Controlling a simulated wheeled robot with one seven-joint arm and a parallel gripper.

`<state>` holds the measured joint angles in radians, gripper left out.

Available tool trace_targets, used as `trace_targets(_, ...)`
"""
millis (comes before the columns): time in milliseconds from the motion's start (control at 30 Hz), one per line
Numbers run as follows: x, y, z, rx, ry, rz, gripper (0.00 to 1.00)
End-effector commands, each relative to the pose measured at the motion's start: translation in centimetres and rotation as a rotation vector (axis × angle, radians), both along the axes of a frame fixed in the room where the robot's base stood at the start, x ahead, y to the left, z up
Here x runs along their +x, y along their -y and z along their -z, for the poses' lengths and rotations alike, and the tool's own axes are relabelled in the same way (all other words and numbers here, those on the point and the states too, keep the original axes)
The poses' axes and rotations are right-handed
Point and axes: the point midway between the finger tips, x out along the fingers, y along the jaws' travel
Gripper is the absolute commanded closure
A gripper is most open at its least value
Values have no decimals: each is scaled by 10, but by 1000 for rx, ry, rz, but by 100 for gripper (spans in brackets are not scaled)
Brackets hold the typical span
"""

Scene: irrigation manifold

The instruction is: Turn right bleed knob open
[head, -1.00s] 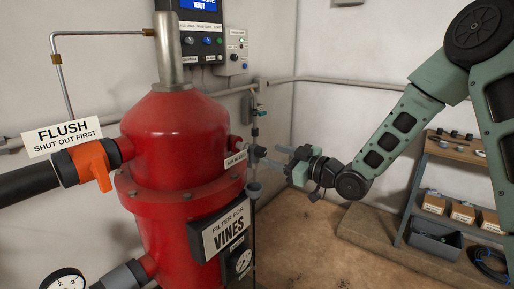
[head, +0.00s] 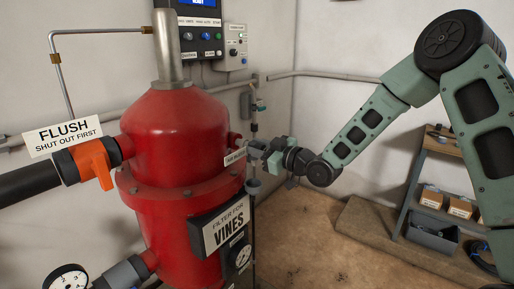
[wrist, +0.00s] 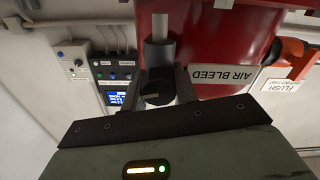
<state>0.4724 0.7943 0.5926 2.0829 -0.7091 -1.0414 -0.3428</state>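The stem is beside the red filter tank (head: 178,140). My gripper (wrist: 165,86) has one finger on each side of the knob, with its fingertips level with it. The fingers look apart; whether they touch the knob is hard to tell. In the head view my gripper (head: 260,149) is at the tank's right side, next to the air bleed label (head: 235,158), and it hides the knob there.
An orange flush handle (head: 101,163) is on the tank's left. Control boxes (head: 234,48) hang on the back wall. A shelf (head: 443,165) stands at right; the floor between is clear.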

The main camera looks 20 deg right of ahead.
Motion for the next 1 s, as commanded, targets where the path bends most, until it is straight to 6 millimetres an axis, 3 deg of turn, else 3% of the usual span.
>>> trace_targets(433,0,1,0,195,-143,-1,93)
trace_targets(767,0,1,0,215,-158,-1,93)
trace_targets(800,0,1,0,215,-158,-1,62)
trace_targets(833,0,1,0,215,-158,-1,54)
trace_targets(867,0,1,0,215,-158,-1,49)
trace_targets(1000,0,1,0,215,-156,-1,49)
